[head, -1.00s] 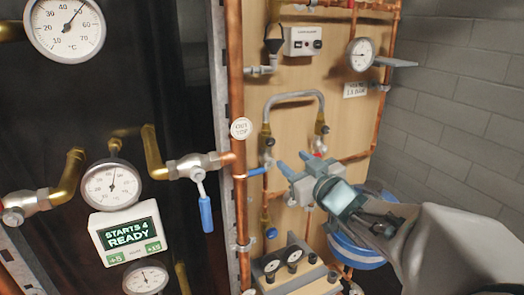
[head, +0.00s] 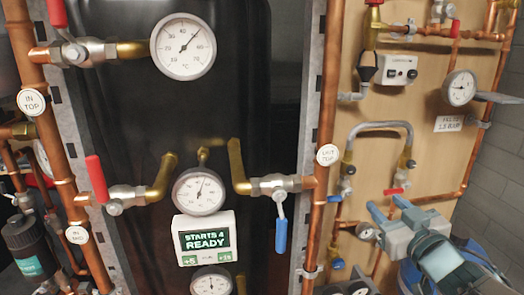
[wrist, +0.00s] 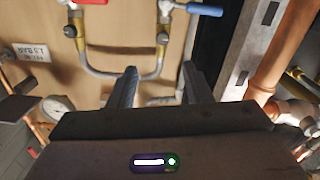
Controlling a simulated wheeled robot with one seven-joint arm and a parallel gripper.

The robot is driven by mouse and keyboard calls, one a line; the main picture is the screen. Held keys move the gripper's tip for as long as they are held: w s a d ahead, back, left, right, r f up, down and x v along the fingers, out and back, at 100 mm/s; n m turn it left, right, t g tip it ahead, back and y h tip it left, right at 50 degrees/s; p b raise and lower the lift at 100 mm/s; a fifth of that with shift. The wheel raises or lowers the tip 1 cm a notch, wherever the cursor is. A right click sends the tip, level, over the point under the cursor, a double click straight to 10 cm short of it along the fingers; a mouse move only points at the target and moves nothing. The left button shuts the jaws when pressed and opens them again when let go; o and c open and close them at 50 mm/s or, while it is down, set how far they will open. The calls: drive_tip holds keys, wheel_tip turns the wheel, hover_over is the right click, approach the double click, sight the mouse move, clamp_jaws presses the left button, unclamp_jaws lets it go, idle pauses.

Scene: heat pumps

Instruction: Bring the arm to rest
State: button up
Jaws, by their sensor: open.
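My gripper (head: 390,211) is at the lower right of the head view, in front of the wooden board (head: 418,92). Its two fingers are apart and hold nothing. In the wrist view the open fingers (wrist: 158,88) point toward the board, over a grey bent pipe (wrist: 105,72). The same pipe shows in the head view (head: 378,125) as an arch above my gripper. A red lever (head: 394,191) is close to the fingertips in the head view. I cannot tell whether they touch. My arm reaches in from the lower right.
A black tank (head: 255,100) with gauges and a "STARTS 4 READY" display (head: 206,239) stands to the left. A small shelf (head: 497,97) juts out at the right.

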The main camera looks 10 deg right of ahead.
drive_tip(key=s+a+f+m+g+p, duration=0.1)
drive_tip(key=s+a+f+g+p, duration=0.2)
drive_tip(key=a+g, duration=0.4)
drive_tip(key=s+a+f+m+g+p, duration=0.1)
drive_tip(key=s+a+f+g+p, duration=0.2)
drive_tip(key=s+a+f+g, duration=0.2)
drive_tip(key=s+a+g, duration=0.1)
drive_tip(key=a+g, duration=0.2)
drive_tip(key=a, duration=0.1)
drive_tip(key=shift+a+f+p, duration=0.2)
drive_tip(key=shift+a+p, duration=0.1)
drive_tip(key=shift+d, duration=0.1)
idle(0.9)
